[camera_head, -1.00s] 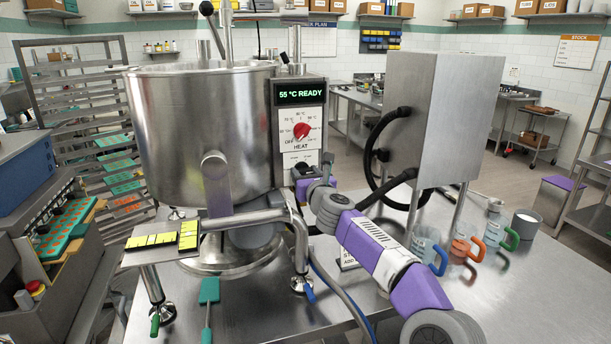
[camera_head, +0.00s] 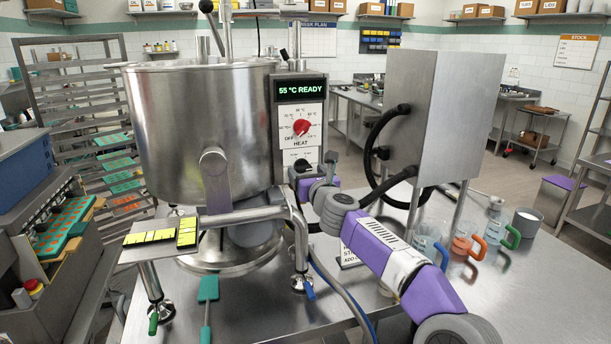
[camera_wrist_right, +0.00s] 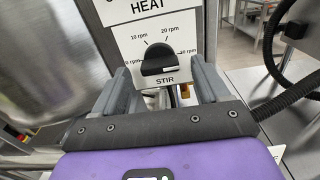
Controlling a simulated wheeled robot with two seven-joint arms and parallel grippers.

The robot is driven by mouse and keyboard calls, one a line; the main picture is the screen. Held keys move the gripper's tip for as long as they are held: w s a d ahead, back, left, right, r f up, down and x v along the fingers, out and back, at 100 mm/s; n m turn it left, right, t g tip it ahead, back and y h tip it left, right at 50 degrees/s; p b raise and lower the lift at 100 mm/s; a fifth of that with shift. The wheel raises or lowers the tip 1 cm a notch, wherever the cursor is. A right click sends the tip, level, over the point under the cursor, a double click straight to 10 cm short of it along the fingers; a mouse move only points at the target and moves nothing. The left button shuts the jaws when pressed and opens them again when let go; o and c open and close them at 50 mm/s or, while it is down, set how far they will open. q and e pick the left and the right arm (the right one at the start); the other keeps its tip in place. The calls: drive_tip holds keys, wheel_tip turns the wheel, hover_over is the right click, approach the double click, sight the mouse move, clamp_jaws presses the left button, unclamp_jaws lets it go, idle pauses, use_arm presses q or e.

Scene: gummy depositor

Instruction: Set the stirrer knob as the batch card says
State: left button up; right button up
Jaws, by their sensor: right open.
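The stirrer knob (camera_head: 301,166) is black, on the white panel below the red heat knob. In the right wrist view the stirrer knob (camera_wrist_right: 165,62) sits above the word STIR, with 10 rpm, 20 rpm and further marks around it. Its exact pointer setting is unclear. My right gripper (camera_head: 305,175) is in front of the panel. In the wrist view the right gripper (camera_wrist_right: 163,80) is open, one finger on each side of the knob and slightly below it, with gaps. A small white card (camera_head: 347,257) stands behind my right arm, mostly hidden; its text is unreadable. My left gripper is out of view.
The steel kettle (camera_head: 200,130) stands left of the panel. A display (camera_head: 300,90) above reads 55 °C READY. A steel cabinet (camera_head: 455,110) with black hoses (camera_head: 372,150) stands close on the right. Jugs (camera_head: 466,243) stand on the table behind my right arm.

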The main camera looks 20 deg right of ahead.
drive_tip(key=s+b, duration=0.2)
drive_tip(key=s, duration=0.3)
drive_tip(key=shift+s+d, duration=0.1)
drive_tip(key=shift+s, duration=0.25)
